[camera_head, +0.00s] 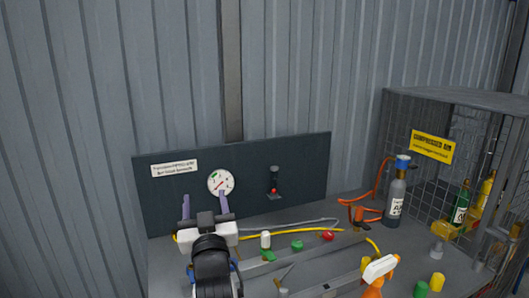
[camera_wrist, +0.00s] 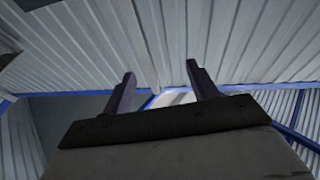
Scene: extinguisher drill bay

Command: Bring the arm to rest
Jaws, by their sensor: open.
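My gripper (camera_head: 204,206) is raised at the left of the bench in the head view, in front of the dark back panel (camera_head: 300,165). Its two fingers point up and stand wide apart with nothing between them. In the wrist view my gripper (camera_wrist: 163,92) also shows open and empty, with the corrugated wall or roof and blue beams beyond it. My arm hides part of the panel and the bench's left side.
A round gauge (camera_head: 221,182) is on the panel beside my gripper. The bench (camera_head: 335,265) holds hoses, several small coloured caps and an orange spray bottle (camera_head: 376,280). A grey cylinder (camera_head: 396,200) stands by a wire cage (camera_head: 437,120) at the right. Space above the panel is clear.

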